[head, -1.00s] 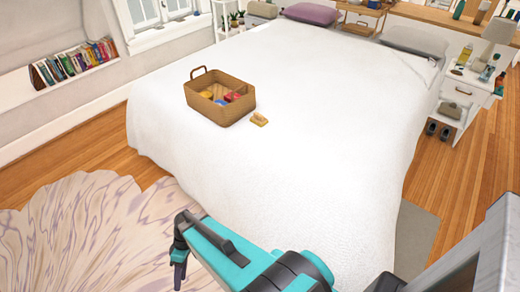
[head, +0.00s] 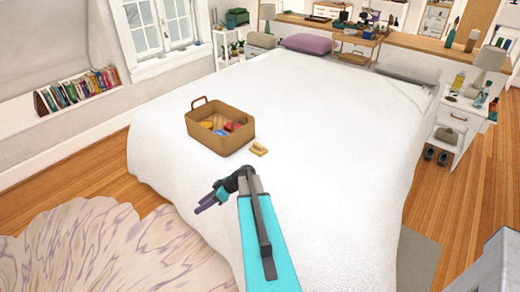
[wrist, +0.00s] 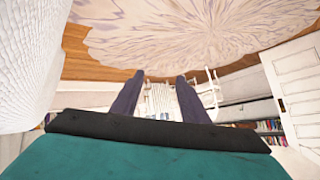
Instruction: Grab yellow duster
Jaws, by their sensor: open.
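The yellow duster (head: 258,149) is a small tan-yellow block with a handle-like top. It lies on the white bedspread just right of the wicker basket, in the head view. My gripper (head: 203,204) is over the near left edge of the bed, nearer to me than the duster and apart from it, pointing to the lower left. In the wrist view my gripper (wrist: 160,82) shows its two dark fingers spread apart with nothing between them. The duster is not in the wrist view.
The wicker basket (head: 222,146) holds red, blue and yellow items. The bed (head: 330,125) is otherwise mostly clear. A round patterned rug (head: 90,250) lies at the left on the wood floor. A white nightstand (head: 458,120) with bottles stands at the right.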

